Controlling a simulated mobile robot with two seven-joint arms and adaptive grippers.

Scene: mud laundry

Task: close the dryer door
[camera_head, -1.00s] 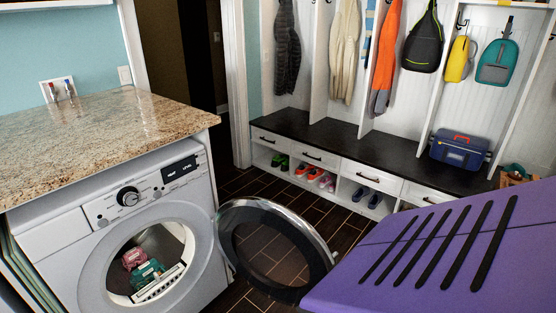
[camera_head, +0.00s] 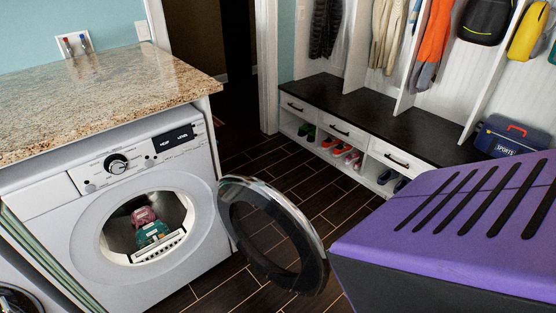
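The white dryer (camera_head: 75,217) stands at the left under a granite counter. Its round door (camera_head: 272,233), a dark glass disc with a chrome rim, is swung wide open to the right of the machine, hinged at the right edge of the opening. Red and teal items (camera_head: 150,228) lie inside the drum. Neither of my grippers shows in the head view, so I see nothing touching the door.
A purple and black slotted body (camera_head: 440,225) fills the lower right, close to the door. The granite counter (camera_head: 100,95) tops the dryer. A bench (camera_head: 365,112) with shoes and hung coats stands behind. Dark tiled floor (camera_head: 265,150) is clear between dryer and bench.

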